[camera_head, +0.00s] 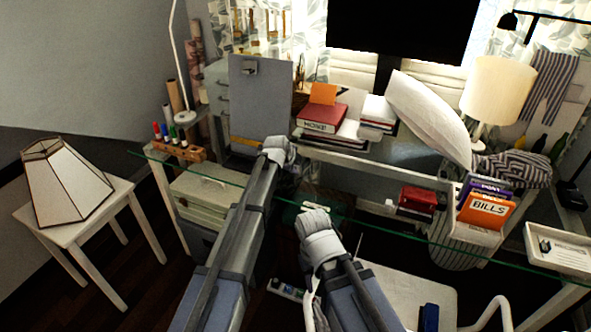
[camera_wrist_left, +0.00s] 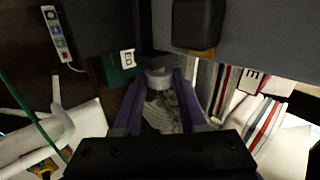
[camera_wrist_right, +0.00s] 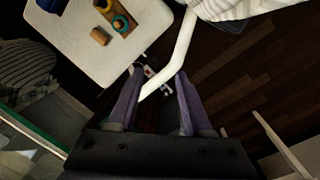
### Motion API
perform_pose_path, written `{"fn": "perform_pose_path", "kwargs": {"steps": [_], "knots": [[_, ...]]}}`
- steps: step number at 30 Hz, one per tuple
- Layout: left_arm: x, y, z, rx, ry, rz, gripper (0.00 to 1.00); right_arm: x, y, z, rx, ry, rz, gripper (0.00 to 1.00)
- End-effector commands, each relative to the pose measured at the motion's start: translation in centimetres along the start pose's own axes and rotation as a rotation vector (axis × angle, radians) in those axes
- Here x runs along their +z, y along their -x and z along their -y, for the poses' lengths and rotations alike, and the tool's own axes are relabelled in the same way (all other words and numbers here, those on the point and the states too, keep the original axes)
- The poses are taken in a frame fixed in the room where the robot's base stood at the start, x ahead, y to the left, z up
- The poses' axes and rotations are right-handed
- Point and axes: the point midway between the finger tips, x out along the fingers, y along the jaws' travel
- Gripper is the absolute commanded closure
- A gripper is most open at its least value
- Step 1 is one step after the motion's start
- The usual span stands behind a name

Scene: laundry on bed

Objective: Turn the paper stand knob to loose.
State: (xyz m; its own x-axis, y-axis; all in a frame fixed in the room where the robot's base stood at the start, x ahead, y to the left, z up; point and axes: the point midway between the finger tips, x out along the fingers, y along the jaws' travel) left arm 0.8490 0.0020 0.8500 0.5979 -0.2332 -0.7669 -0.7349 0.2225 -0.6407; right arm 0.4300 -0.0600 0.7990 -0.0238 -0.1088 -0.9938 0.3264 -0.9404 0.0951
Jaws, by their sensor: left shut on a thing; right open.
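The paper stand (camera_head: 260,100) is an upright grey board with a clip at its top, on the glass desk left of the books. My left gripper's fingers are hidden behind its wrist in the head view, close to the stand's lower right. In the left wrist view, my left gripper (camera_wrist_left: 159,84) is shut on a small pale round knob (camera_wrist_left: 158,76), which sits between the fingertips beside dark stand parts. The knob's turn angle cannot be told. My right gripper (camera_wrist_right: 158,84) is open, low in front of the desk, with a white bar (camera_wrist_right: 182,52) showing across its finger gap.
Books (camera_head: 322,118) stand right of the paper stand. A marker holder (camera_head: 180,150) is at its left. The glass desk edge (camera_head: 400,236) runs below. A BILLS box (camera_head: 487,210) and a white tray (camera_head: 560,249) are at the right.

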Motion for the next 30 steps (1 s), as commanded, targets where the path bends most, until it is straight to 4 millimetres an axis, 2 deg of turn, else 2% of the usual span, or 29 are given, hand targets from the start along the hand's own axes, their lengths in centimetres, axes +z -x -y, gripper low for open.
{"fn": "perform_pose_path", "kwargs": {"steps": [1,6,21,22,30], "knots": [[-0.03,-0.1,-0.59,-0.013,0.001,-0.002,1.0,-0.04,-0.64,0.06,0.0,0.0,0.0,0.5],[-0.04,-0.02,-0.44,-0.058,0.001,-0.006,1.0,-0.07,-1.14,0.11,0.0,0.0,0.0,0.5],[-0.06,0.07,-0.27,-0.077,0.001,-0.008,1.0,-0.07,-1.24,0.12,0.0,0.0,0.0,0.5],[-0.06,0.06,-0.26,-0.077,0.001,-0.008,0.58,-0.07,-1.24,0.12,0.0,0.0,0.0,0.5],[-0.04,0.05,-0.19,-0.078,0.001,-0.008,0.28,-0.07,-1.23,0.12,0.0,0.0,0.0,0.5]]}}
